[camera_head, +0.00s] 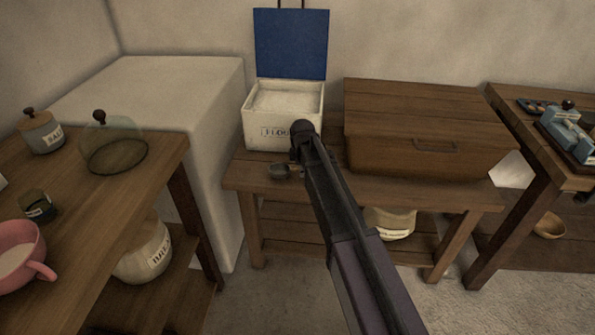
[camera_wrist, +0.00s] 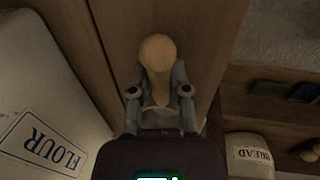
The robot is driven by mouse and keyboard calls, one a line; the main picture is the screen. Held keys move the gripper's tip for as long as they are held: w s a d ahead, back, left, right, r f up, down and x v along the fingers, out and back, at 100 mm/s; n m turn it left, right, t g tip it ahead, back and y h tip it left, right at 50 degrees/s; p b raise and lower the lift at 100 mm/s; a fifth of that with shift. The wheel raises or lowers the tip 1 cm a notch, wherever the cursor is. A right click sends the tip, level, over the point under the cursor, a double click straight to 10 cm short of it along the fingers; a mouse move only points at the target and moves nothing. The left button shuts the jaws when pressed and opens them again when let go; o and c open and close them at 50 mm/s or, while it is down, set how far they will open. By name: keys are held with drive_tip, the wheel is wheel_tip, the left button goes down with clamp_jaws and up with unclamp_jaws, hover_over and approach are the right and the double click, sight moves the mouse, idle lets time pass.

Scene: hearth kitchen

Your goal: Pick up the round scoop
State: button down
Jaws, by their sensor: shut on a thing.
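The round scoop (camera_wrist: 157,54) is pale wood with a rounded end, and it shows in the middle of the wrist view. My gripper (camera_wrist: 159,92) is shut on its narrower part, with a grey finger on each side. The rounded end sticks out past the fingertips. In the head view my arm reaches to the front of the white flour box (camera_head: 284,117), and the scoop cannot be made out there. In the wrist view the flour box (camera_wrist: 40,115) is at the left, with the wooden bench (camera_wrist: 115,25) under the gripper.
The flour box's blue lid (camera_head: 291,44) stands open. A closed wooden bread box (camera_head: 425,125) stands to its right on the bench. A crock (camera_head: 389,222) sits on the shelf below. A table at left holds a glass dome (camera_head: 116,142) and a pink cup (camera_head: 20,255).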

drive_tip(key=shift+r+p, duration=1.65)
drive_tip(key=shift+r, duration=0.1)
drive_tip(key=s+d, duration=0.3)
drive_tip(key=s, duration=0.4)
drive_tip(key=s+d+r+p, duration=0.1)
drive_tip(key=s+d, duration=0.3)
drive_tip(key=s, duration=0.3)
drive_tip(key=shift+s+r, duration=0.2)
drive_tip(key=shift+s, duration=0.05)
drive_tip(key=shift+s, duration=0.1)
